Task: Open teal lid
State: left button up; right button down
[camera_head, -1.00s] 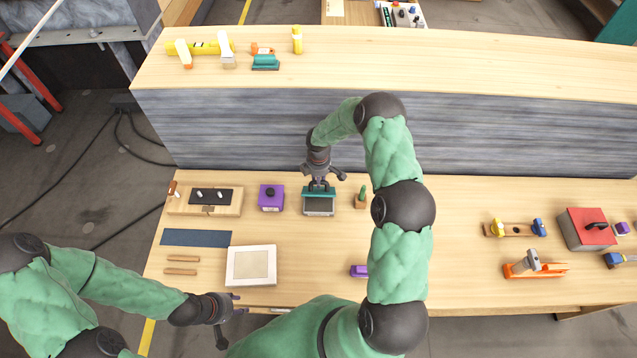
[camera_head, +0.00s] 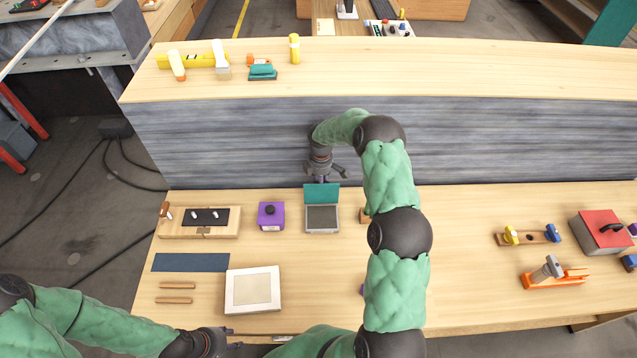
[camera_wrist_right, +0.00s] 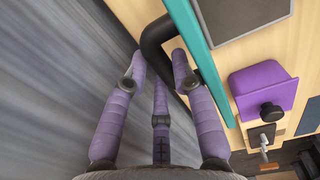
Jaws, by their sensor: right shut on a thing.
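The teal lid (camera_head: 321,194) stands raised, roughly upright, at the back edge of its grey-topped box (camera_head: 322,229). In the right wrist view, the lid (camera_wrist_right: 205,62) shows edge-on with a dark curved handle (camera_wrist_right: 152,42). My right gripper (camera_wrist_right: 160,64) is shut on this handle; its purple fingers lie around it. In the head view, my right gripper (camera_head: 322,179) is just behind the lid, its fingertips partly hidden. My left gripper (camera_head: 231,338) is at the bottom edge, away from the box, partly cut off; its fingers look apart and empty.
A purple box with a dark knob (camera_head: 271,216) stands left of the teal-lidded box. A white-framed panel (camera_head: 253,290) lies in front. A grey wall (camera_head: 230,135) rises close behind my right gripper. My right arm covers part of the table on the right.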

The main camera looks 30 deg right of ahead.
jog(key=shift+w+d, duration=0.3)
jog(key=c, duration=1.2)
grip_release()
jog(key=shift+o, duration=1)
jog(key=shift+w+d+f, duration=0.1)
jog(key=shift+w+f, duration=0.15)
notch_tip(320, 180, up, 12)
jog(key=shift+s+a, duration=0.25)
jog(key=shift+s, duration=0.15)
jog(key=shift+r, duration=0.1)
jog(key=shift+c, duration=0.3)
